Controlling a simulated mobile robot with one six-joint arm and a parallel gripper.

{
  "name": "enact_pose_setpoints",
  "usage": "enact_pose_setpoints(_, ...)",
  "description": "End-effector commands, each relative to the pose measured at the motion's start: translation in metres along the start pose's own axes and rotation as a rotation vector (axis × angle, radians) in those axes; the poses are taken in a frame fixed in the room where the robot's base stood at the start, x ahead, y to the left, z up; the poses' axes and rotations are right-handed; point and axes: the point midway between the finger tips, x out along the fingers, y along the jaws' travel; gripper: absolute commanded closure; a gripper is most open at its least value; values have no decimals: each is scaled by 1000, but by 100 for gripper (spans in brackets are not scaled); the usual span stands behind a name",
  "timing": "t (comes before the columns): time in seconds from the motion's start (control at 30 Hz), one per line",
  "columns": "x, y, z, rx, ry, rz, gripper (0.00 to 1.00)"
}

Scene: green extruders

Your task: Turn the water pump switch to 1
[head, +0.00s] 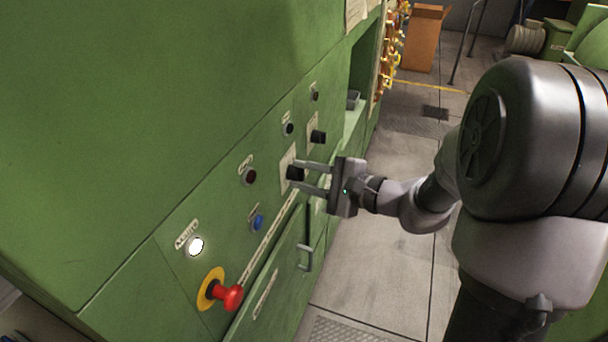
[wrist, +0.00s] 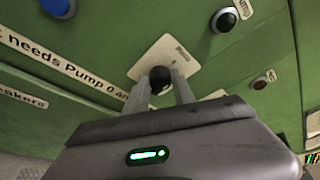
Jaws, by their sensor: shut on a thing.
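A black rotary switch knob (head: 293,172) on a pale plate is set in the green panel. It also shows in the wrist view, where the black knob (wrist: 160,76) sits on its cream plate (wrist: 167,52); the plate's small lettering and the knob's pointing direction cannot be read. My gripper (head: 297,175) has one finger on each side of this knob and is shut on it. The fingers hide part of the knob in the wrist view. A second black knob on a plate (head: 318,136) is farther along the panel, apart from my gripper.
A red emergency button (head: 232,297), a lit white button (head: 195,245), a blue button (head: 257,222) and a dark red button (head: 249,176) are nearby on the panel. A metal handle (head: 305,257) sticks out below.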

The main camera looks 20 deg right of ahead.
Motion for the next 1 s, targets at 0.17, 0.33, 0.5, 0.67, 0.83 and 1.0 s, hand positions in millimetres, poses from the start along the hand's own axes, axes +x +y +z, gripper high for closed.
enact_pose_setpoints(0.17, 0, -2, 0, 13, -1, 4, 100)
enact_pose_setpoints(0.33, -1, -4, 1, 75, -4, 25, 100)
enact_pose_setpoints(0.5, -1, -7, 2, 192, -10, 63, 100)
enact_pose_setpoints(0.67, -1, -9, 2, 333, -18, 110, 100)
enact_pose_setpoints(0.83, -1, -10, 1, 487, -25, 161, 100)
enact_pose_setpoints(1.0, -1, -11, 0, 636, -33, 209, 100)
